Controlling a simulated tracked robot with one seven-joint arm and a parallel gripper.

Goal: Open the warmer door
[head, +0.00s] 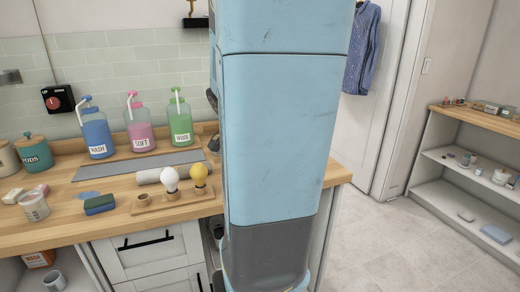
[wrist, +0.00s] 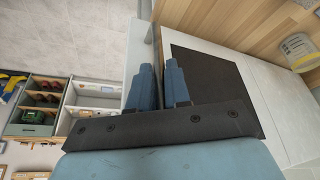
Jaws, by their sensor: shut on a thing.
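The warmer door (wrist: 212,68), a dark panel set in a pale frame, fills the middle right of the wrist view under the wooden worktop. My gripper (wrist: 159,67) has its two blue fingers close together at the door's edge side, over a pale upright strip. It is shut on what appears to be the door's handle; the fingers hide most of that part. I cannot tell whether the door stands ajar. In the head view my own blue arm covers the warmer and my gripper.
The wooden counter (head: 62,232) carries several bottles, bulbs on a holder and a sponge (head: 99,204). White drawers (head: 150,255) sit below it. A low shelf (head: 465,165) stands at the right. The tiled floor (head: 385,245) between is clear.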

